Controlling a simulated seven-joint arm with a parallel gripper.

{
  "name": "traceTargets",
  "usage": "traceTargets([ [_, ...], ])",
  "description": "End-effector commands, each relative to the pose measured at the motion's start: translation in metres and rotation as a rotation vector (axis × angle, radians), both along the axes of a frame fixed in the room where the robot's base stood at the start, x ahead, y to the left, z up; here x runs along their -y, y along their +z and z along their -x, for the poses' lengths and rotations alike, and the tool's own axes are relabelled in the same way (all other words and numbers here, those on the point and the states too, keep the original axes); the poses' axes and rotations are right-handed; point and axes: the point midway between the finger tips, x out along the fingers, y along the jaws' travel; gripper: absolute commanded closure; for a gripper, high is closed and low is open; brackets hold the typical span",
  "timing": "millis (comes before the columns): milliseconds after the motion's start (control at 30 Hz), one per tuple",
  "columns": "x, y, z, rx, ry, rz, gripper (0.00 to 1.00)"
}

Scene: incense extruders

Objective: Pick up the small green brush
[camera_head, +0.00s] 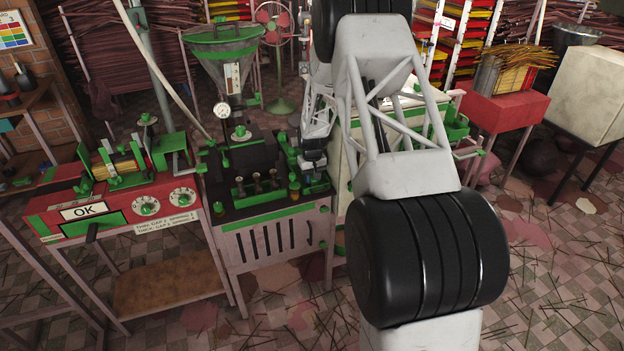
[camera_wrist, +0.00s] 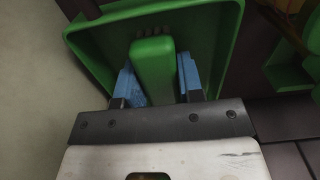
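The small green brush (camera_wrist: 153,68) is in the wrist view, a green block with a row of brown bristle tufts at its far end. It is over a green tray (camera_wrist: 222,22) with raised rims. My gripper (camera_wrist: 160,78) has its blue fingers on either side of the brush, very close to its sides. I cannot tell whether both fingers press on it or whether it rests on the tray floor. In the head view my gripper (camera_head: 313,160) is small and dark, beside the dark machine. I cannot make out the brush there.
The dark machine (camera_head: 262,232) carries green-capped parts and a funnel hopper (camera_head: 224,55). A red control box (camera_head: 105,205) stands left. In the wrist view, a pale wall (camera_wrist: 30,90) borders the tray at left, and another green part (camera_wrist: 288,68) lies right.

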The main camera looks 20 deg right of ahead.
Motion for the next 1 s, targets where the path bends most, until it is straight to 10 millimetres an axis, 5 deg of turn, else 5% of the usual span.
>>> traceTargets([
  [200,0.0,0.0,0.0,0.0,0.0,0.0,0.94],
  [567,0.0,0.005,0.0,0.001,0.0,0.0,0.94],
  [900,0.0,0.038,0.0,0.002,0.0,0.001,0.94],
  [1000,-0.003,0.037,0.013,-0.001,0.0,0.0,0.94],
])
